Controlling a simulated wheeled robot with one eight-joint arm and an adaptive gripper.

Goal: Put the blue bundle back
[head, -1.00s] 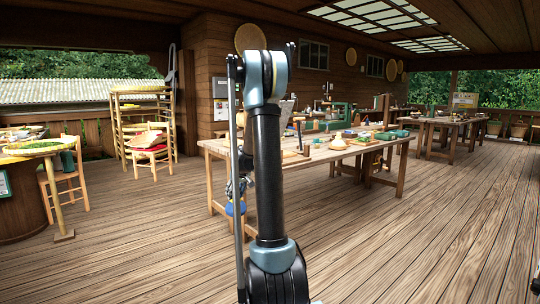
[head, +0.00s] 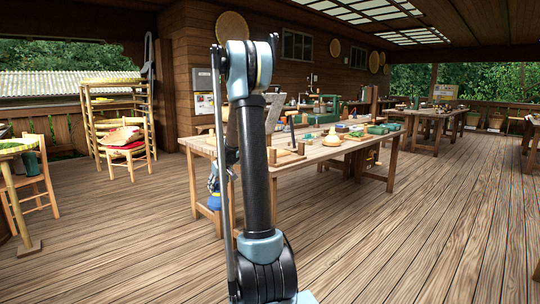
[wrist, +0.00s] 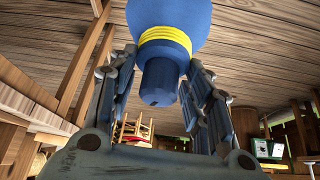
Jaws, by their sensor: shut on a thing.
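The blue bundle (wrist: 170,20) has a yellow band around it and a narrower blue end below the band. It fills the top middle of the wrist view, with its upper part cut off by the frame. My gripper (wrist: 163,75) is shut on it, with one finger on each side of the narrow end. In the head view the blue bundle (head: 214,202) shows only in part, low beside my arm and in front of the left end of the long wooden table (head: 292,163). My arm hides most of the gripper there.
The long table carries tools, wooden blocks and green items. A bamboo rack and a chair with a red cushion (head: 125,143) stand at the left, with another chair (head: 33,180) nearer. More tables (head: 437,113) stand at the back right. The plank floor at right front is clear.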

